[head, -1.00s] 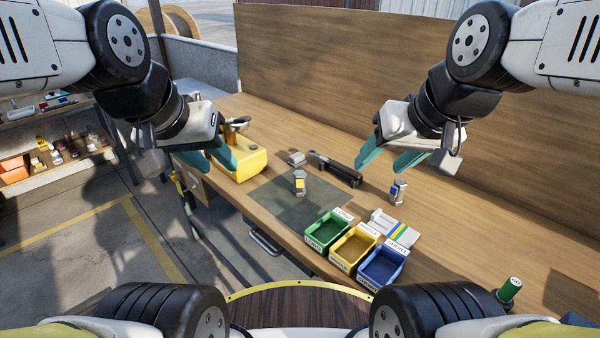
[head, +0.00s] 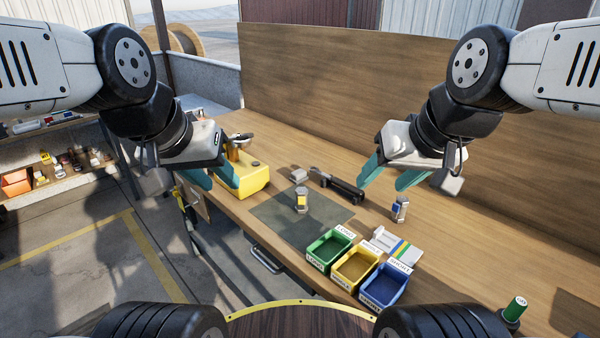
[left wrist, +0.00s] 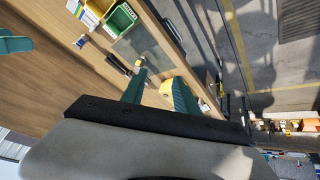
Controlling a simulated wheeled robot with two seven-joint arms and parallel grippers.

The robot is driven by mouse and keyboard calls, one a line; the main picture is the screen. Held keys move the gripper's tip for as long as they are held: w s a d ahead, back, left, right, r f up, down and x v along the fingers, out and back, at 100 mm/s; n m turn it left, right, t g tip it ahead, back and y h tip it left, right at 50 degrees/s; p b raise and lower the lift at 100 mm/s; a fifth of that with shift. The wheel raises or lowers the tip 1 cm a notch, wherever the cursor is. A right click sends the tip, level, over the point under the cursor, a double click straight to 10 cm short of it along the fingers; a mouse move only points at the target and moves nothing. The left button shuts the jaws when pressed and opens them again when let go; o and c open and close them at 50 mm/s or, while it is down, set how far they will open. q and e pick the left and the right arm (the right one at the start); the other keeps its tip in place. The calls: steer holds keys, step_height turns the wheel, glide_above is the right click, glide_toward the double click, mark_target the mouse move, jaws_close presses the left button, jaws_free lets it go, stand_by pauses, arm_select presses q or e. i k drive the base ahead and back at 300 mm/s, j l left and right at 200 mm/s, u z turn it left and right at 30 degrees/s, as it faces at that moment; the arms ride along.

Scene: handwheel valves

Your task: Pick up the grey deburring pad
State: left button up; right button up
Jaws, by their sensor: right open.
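A small grey block, which looks like the deburring pad (head: 298,175), lies on the wooden workbench just behind the dark green mat (head: 275,222), left of a black-handled tool. My left gripper (head: 212,180) hangs open and empty beside the yellow box, left of the pad and apart from it. Its two teal fingers also show spread in the left wrist view (left wrist: 157,92), where I cannot make out the pad clearly. My right gripper (head: 388,178) is open and empty, over the bench to the right of the black-handled tool.
A yellow box (head: 254,179) stands close to my left gripper. The black-handled tool (head: 337,185) lies beside the pad. A metal fitting (head: 301,202) stands on the mat, another (head: 400,208) to its right. Green, yellow and blue bins (head: 382,289) line the front edge. A wooden back panel (head: 400,90) rises behind.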

mark_target(299, 175)
steer(key=i+j+z, duration=0.2)
steer(key=j+z, duration=0.15)
steer(key=i+j+z, duration=0.15)
steer(key=j+z, duration=0.6)
steer(key=j, duration=0.15)
steer(key=i+j+z, duration=0.1)
steer(key=j+z, duration=0.25)
steer(key=j, duration=0.15)
